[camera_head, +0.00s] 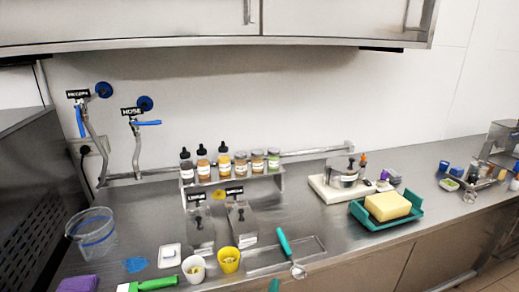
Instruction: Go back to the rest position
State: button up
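The task names no object, only a rest position. My gripper and arm do not show in the head view, so I cannot tell the gripper's pose or whether it holds anything. The view looks over a long steel counter (318,222) against a white wall, under steel wall cabinets (160,18).
A clear bucket (92,240) stands left. White (194,270) and yellow (229,261) cups and a teal-handled tool (285,245) are near the front. A bottle rack (272,184) stands behind; a yellow sponge (388,206) sits in a teal tray (372,223) right.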

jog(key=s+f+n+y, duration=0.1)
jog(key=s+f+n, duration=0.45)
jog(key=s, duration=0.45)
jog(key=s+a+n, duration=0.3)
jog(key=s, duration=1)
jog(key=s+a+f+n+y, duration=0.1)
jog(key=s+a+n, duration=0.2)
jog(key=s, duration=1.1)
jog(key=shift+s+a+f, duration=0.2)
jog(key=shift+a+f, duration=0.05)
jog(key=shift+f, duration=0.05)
